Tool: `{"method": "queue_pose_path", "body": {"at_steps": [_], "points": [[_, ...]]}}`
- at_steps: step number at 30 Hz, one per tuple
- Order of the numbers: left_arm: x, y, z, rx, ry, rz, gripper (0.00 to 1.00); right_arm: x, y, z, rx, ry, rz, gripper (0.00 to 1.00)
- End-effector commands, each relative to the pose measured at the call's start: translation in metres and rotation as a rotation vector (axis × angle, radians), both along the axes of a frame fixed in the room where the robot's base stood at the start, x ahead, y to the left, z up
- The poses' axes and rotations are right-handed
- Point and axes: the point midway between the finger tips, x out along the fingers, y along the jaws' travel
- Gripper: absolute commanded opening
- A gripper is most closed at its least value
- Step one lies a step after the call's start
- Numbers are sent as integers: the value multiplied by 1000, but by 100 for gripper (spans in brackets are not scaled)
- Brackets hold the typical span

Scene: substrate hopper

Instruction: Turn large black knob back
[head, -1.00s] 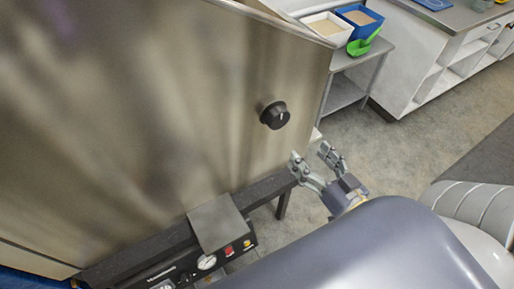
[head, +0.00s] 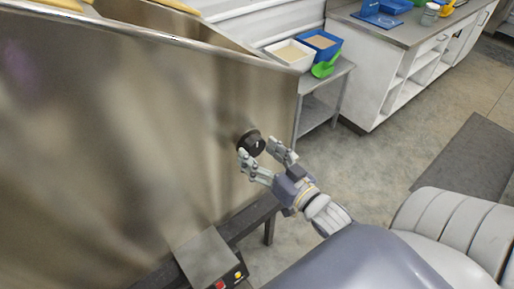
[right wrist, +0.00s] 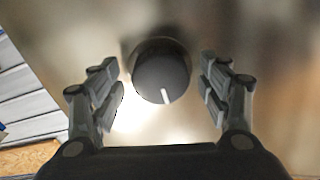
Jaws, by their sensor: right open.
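The large black knob (head: 251,143) sits on the steel side wall of the hopper (head: 130,130), near its right edge. In the right wrist view the knob (right wrist: 162,72) is round, with a white pointer line toward the bottom, slightly right of straight down. My right gripper (head: 262,152) is open in front of the knob. In the right wrist view its fingers (right wrist: 162,90) stand on the left and right of the knob, with a gap on both sides. My left gripper is not in view.
A control box with red and yellow buttons (head: 228,280) sits low under the hopper. A side table behind holds a white bin (head: 290,54), a blue bin (head: 320,42) and a green scoop (head: 326,65). A white counter (head: 385,70) stands at the back right. The floor between is clear.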

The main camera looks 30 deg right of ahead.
Motion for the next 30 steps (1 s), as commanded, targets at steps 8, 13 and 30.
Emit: {"method": "queue_pose_path", "body": {"at_steps": [8, 13, 30], "points": [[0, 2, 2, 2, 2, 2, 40, 13, 1, 0, 0, 0, 0, 70], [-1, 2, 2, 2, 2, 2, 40, 13, 1, 0, 0, 0, 0, 70], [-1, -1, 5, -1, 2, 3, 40, 13, 1, 1, -19, -2, 1, 26]]}}
